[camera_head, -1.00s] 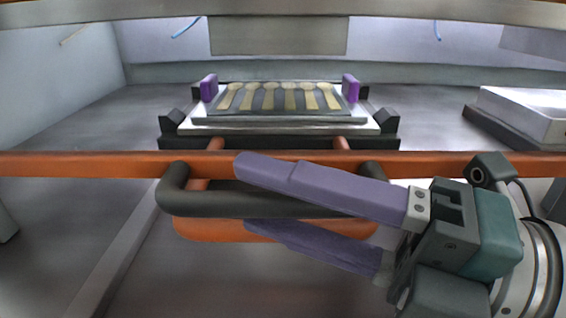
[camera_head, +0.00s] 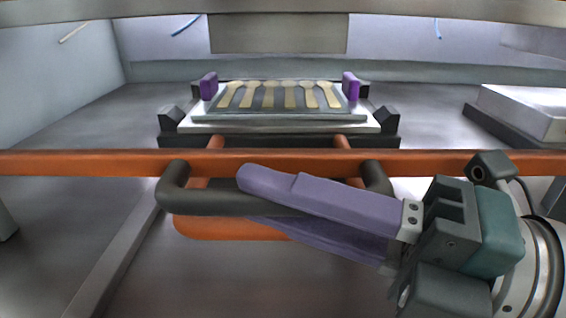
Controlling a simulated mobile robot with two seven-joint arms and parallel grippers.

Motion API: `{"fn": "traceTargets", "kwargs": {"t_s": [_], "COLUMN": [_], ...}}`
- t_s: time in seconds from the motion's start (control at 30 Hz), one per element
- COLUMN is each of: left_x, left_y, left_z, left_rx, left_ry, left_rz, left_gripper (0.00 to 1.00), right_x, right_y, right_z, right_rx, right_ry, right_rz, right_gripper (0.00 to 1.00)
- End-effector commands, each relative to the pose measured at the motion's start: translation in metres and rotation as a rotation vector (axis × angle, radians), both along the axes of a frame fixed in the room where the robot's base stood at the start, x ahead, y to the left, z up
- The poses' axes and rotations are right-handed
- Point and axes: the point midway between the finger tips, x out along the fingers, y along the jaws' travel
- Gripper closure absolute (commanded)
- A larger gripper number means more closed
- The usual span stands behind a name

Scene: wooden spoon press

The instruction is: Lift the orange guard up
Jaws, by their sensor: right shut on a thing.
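The orange guard (camera_head: 90,163) shows as a horizontal orange bar across the whole view. A dark grey handle (camera_head: 215,204) is fixed to it at the middle. My right gripper (camera_head: 262,200) comes in from the right, with its purple fingers above and below the handle's bar. It is shut on the handle and hides the handle's right part. My left gripper is not in view.
Behind the guard, a plate (camera_head: 205,128) carries several wooden spoons (camera_head: 268,95) between two purple blocks (camera_head: 208,87). A beam (camera_head: 440,8) crosses the top.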

Motion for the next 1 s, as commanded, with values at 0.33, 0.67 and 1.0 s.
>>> {"fn": "traceTargets", "kwargs": {"t_s": [0.33,0.67,1.0], "left_x": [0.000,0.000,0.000], "left_y": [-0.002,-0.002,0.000], "left_z": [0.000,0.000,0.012], "left_rx": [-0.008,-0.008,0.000], "left_ry": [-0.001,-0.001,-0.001], "left_rz": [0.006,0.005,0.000], "left_gripper": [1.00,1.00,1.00], "right_x": [0.000,0.000,0.000], "right_y": [0.000,0.000,0.000], "right_z": [-0.001,-0.001,0.012], "right_rx": [-0.002,-0.002,-0.002], "right_ry": [0.001,0.001,0.000], "right_rz": [-0.001,-0.001,-0.001], "right_gripper": [1.00,1.00,1.00]}}
